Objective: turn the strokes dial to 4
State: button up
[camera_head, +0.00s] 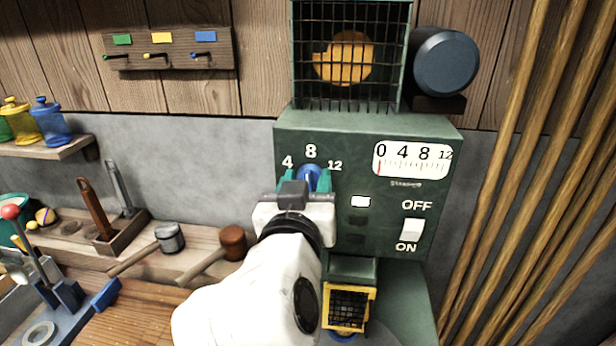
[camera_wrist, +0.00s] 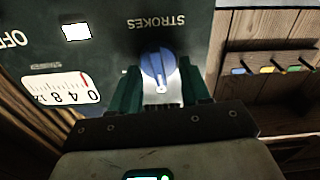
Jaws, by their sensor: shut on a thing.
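The strokes dial (camera_head: 311,173) is a blue knob on the green machine panel, with the numbers 4, 8 and 12 around it. In the wrist view the dial (camera_wrist: 157,68) shows upside down under the word STROKES, and its white pointer line faces the 8 side, straight up on the panel. My gripper (camera_head: 308,181) is at the panel with its green fingers on either side of the dial. In the wrist view my gripper (camera_wrist: 159,74) is shut on the knob. The dial's lower part is hidden by the gripper in the head view.
Right of the dial are a gauge (camera_head: 412,161) with its red needle at 0, a small white window (camera_head: 361,201) and an OFF/ON switch (camera_head: 411,230). A yellow-framed grille (camera_head: 348,307) is below. Wooden poles (camera_head: 545,170) stand right; mallets (camera_head: 232,243) lie left.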

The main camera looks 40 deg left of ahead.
jog(key=n+p, duration=0.1)
jog(key=n, duration=0.2)
jog(key=n+p, duration=0.2)
jog(key=n, duration=0.2)
jog(key=n+p, duration=0.2)
jog(key=n, duration=0.1)
jog(key=shift+s+a+f, duration=0.15)
jog(key=shift+a+f, duration=0.05)
jog(key=shift+a, duration=0.05)
jog(key=shift+n, duration=0.5)
jog(key=o, duration=1)
jog(key=shift+o, duration=0.2)
jog(key=b+v, duration=0.1)
jog(key=v, duration=1)
jog(key=shift+f, duration=0.1)
